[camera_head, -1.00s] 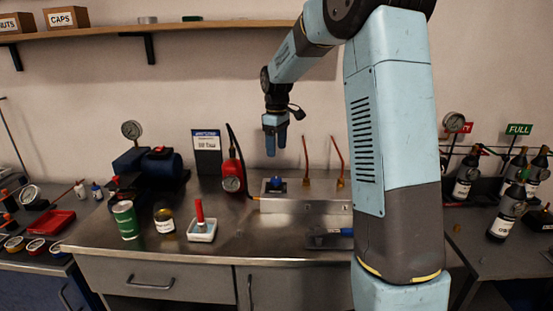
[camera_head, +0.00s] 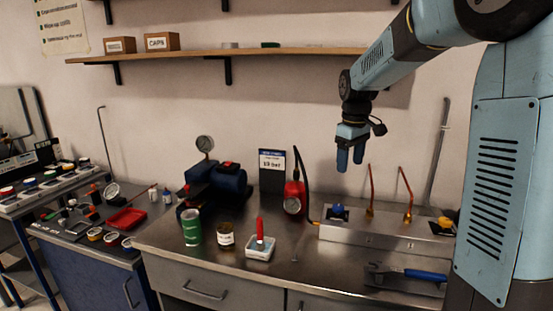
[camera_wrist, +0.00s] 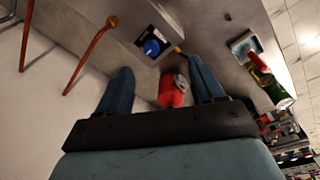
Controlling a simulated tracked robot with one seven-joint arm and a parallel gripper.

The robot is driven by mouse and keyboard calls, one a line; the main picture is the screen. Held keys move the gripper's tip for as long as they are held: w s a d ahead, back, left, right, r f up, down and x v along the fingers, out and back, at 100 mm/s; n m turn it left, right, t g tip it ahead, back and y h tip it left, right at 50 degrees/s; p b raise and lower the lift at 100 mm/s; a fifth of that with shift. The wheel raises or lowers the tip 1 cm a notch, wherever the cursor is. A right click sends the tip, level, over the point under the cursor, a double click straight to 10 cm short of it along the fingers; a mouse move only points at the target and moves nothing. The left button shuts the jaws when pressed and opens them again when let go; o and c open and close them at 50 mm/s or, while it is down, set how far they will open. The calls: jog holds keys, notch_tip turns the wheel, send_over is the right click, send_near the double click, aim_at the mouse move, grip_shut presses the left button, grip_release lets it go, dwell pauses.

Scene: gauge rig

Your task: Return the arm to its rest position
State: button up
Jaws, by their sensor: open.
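My gripper (camera_head: 350,160) hangs in the air, fingers down, above the right part of the steel bench (camera_head: 290,275). Its two blue fingers are apart with nothing between them in the head view. In the wrist view my gripper (camera_wrist: 163,90) also shows open. A red cylinder with a gauge (camera_wrist: 173,90) appears between the fingers there, but beyond them. My light-blue arm reaches in from the upper right, bent at the elbow.
Below my gripper stands a metal block (camera_head: 385,232) with a blue knob (camera_head: 338,210) and two upright copper tubes (camera_head: 370,190). A shelf (camera_head: 290,52) runs along the wall behind. A green can (camera_head: 191,228), a jar (camera_head: 225,236) and a white tray (camera_head: 260,252) stand farther left.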

jog(key=s+r+m+t, duration=0.1)
jog(key=s+m+t, duration=0.3)
jog(key=s, duration=2.6)
jog(key=m, duration=0.3)
jog(key=shift+d+r, duration=0.2)
jog(key=shift+r, duration=0.2)
